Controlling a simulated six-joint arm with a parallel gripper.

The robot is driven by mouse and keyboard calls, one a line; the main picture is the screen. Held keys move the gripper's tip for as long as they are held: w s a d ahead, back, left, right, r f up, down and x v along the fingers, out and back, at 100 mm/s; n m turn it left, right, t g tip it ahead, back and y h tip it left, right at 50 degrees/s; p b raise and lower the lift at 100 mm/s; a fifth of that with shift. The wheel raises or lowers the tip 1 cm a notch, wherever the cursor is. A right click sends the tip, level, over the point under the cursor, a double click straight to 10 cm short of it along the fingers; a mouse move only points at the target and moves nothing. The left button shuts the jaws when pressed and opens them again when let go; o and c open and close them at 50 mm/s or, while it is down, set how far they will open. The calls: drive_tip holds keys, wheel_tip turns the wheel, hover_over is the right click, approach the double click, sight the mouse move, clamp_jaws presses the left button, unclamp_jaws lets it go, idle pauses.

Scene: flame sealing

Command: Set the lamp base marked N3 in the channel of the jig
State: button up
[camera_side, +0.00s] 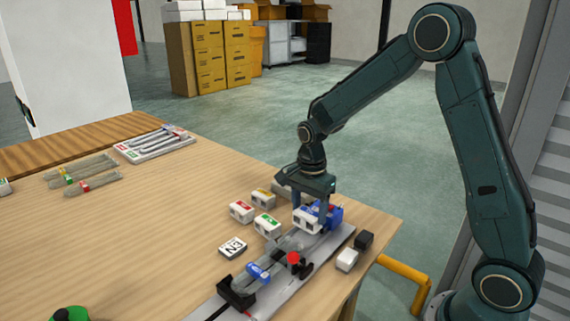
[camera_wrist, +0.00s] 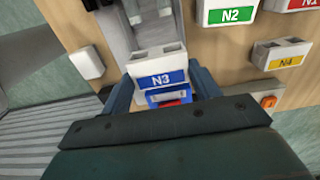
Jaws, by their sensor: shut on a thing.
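The lamp base N3 (camera_wrist: 158,65) is a white block with a blue label. My gripper (camera_wrist: 162,92) is shut on it, with one dark finger on each side. In the side view the base N3 (camera_side: 306,222) is between the fingers of my gripper (camera_side: 310,212), over the far end of the jig. The jig (camera_side: 318,254) is a long grey plate with a channel along it, holding a glass tube and a blue clip (camera_side: 258,272). A blue block (camera_side: 331,214) sits at its far end, beside the base. I cannot tell whether the base touches the channel floor.
Bases N2 (camera_side: 267,225), N1 (camera_side: 241,211) and N4 (camera_side: 262,198) stand left of the jig. A red knob (camera_side: 293,258) stands up on the jig. A white block (camera_side: 347,260) and a black block (camera_side: 364,240) lie right of it.

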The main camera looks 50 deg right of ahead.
drive_tip(key=shift+f, duration=1.8)
drive_tip(key=o, duration=1.1)
wheel_tip(320, 180, up, 14)
drive_tip(key=shift+f, duration=0.15)
